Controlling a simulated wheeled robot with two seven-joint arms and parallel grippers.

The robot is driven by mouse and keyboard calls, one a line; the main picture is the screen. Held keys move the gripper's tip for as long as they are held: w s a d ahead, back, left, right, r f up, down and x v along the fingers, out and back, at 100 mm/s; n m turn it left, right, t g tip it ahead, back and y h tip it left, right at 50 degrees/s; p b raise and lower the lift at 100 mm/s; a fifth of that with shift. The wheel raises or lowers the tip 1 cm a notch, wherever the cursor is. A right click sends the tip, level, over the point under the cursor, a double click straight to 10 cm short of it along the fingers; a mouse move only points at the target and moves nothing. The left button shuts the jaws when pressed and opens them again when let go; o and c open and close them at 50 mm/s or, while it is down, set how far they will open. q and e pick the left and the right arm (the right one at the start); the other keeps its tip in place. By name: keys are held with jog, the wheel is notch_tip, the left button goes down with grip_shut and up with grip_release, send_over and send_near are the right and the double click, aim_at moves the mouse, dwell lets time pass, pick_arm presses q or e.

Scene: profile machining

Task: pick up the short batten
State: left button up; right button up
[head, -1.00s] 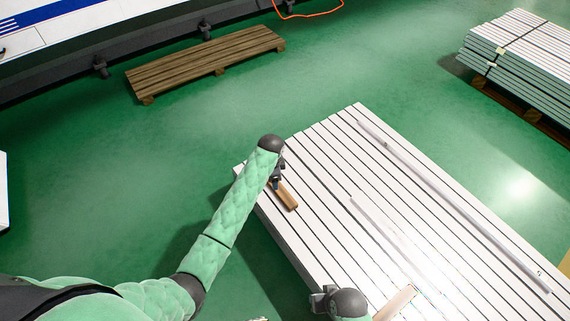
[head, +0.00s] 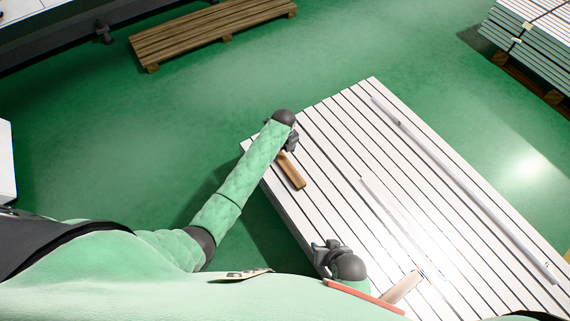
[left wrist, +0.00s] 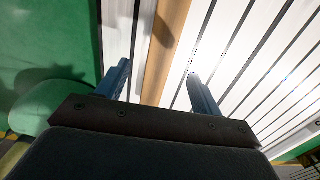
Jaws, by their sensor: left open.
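A brown wooden batten (head: 293,173) lies on the slatted white table near its left edge. My left gripper (head: 288,148) is at the batten's far end, partly hidden by my own arm. In the left wrist view, the batten (left wrist: 166,45) runs between the two open, parted fingers (left wrist: 161,84); I cannot tell how far above it they are. A second, paler wooden piece (head: 402,288) lies near the table's front, partly hidden by my body. My right gripper (head: 326,254) is over the table's left edge, left of that piece; its jaw opening is unclear.
The table (head: 335,125) also carries a long pale profile (head: 465,188) on its right and a thinner pale strip (head: 385,210) in the middle. A wooden pallet (head: 212,33) lies on the green floor behind. Stacked profiles (head: 530,40) stand at the back right.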

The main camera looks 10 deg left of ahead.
aim_at(285, 162)
pick_arm(q)
jog(key=f, duration=0.7)
jog(key=shift+d+f, duration=0.2)
jog(key=c, duration=1.2)
jog(key=shift+o, duration=0.2)
jog(key=shift+r, duration=0.15)
